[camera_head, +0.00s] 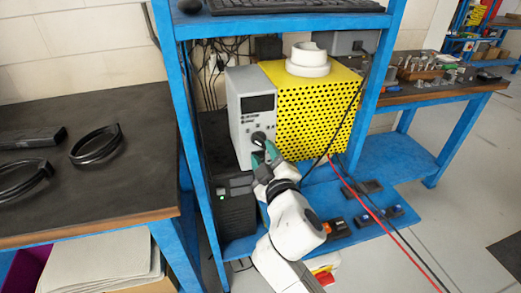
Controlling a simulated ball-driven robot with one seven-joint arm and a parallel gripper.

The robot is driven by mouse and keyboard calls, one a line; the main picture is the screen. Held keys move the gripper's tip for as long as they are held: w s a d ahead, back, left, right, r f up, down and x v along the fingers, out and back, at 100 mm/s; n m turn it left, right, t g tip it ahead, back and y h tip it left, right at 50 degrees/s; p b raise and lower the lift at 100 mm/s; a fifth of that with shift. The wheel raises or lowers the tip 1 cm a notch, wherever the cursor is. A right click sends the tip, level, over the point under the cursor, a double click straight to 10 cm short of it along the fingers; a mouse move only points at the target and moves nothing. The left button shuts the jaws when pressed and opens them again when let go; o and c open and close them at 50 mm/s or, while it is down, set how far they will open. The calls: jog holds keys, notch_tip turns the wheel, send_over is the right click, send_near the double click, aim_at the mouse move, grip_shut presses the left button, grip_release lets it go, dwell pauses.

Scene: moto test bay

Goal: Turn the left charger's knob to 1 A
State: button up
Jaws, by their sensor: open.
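The left charger (238,108) is an upright grey box with a black display on the blue rack's shelf. Its dark knob (258,138) is low on the front face, partly hidden by my gripper. My gripper (262,154) is open, its dark green fingers at the lower front of the charger, close to the knob. I cannot tell whether the fingers touch the knob. The knob's setting and the scale marks are too small to read.
A yellow perforated box (318,115) stands immediately right of the charger, a white round part (308,58) on top. Red and black cables (378,210) hang in front on the right. A blue rack post (180,110) is on the left. A dark bench (100,185) stands further left.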

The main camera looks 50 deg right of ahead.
jog(key=b+v, duration=0.1)
jog(key=v, duration=0.6)
jog(key=shift+r, duration=0.15)
jog(key=shift+d, duration=0.15)
notch_tip(320, 180, down, 13)
jog(key=s+a+m+g+y, duration=0.1)
jog(key=s+m+g+y, duration=0.15)
jog(key=g+y, duration=0.2)
jog(key=s+a+f+g+y, duration=0.5)
jog(key=a+f+y, duration=0.1)
jog(key=a+f, duration=0.25)
jog(key=s+f+g, duration=0.4)
jog(key=s+f, duration=0.1)
jog(key=s, duration=0.5)
jog(key=shift+d+f+h, duration=0.3)
jog(key=shift+d+h, duration=0.05)
